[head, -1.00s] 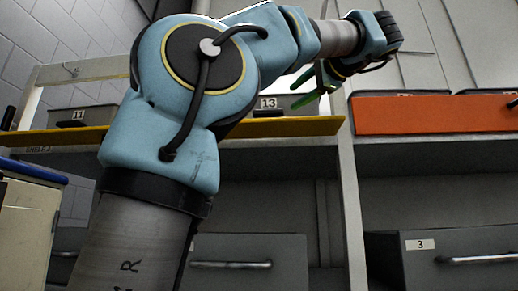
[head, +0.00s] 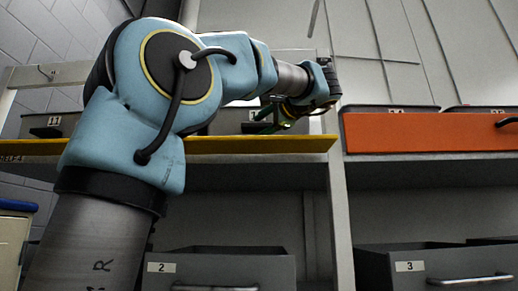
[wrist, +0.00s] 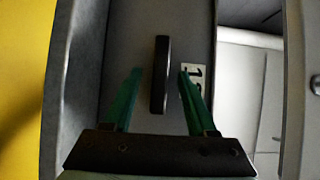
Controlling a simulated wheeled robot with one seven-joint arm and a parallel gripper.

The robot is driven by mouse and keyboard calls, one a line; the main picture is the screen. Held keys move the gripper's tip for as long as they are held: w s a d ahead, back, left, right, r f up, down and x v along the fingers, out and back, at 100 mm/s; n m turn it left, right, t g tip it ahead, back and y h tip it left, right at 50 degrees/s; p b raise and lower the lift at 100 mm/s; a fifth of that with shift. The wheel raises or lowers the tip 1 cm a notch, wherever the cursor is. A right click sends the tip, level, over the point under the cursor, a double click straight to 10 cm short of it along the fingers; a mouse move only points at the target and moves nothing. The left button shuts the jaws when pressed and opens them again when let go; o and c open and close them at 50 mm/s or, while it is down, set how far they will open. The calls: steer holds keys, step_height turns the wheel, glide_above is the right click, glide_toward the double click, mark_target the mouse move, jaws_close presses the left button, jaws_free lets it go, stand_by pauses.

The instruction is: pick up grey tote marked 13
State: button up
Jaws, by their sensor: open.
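The grey tote marked 13 (head: 228,121) sits on the upper shelf behind the yellow shelf edge. Its label is partly covered by my gripper (head: 265,115), so only the first digit shows clearly. In the wrist view the tote's grey front (wrist: 195,30) fills the middle, with a dark upright bar-shaped handle (wrist: 162,75) on it. My gripper (wrist: 160,72) is open, its two green fingers on either side of the handle. I cannot tell whether they touch it. The right finger overlaps the label (wrist: 191,82).
A grey tote marked 11 (head: 48,124) stands left on the same shelf. The yellow shelf edge (head: 220,145) runs just below my gripper. An orange-fronted shelf (head: 430,132) is at right, past a grey upright (head: 339,210). Drawers marked 2 (head: 220,270) and 3 (head: 440,267) are below.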

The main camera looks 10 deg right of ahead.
steer(key=shift+w, duration=0.15)
jaws_close()
stand_by(0.4)
steer(key=shift+a, duration=0.1)
stand_by(0.9)
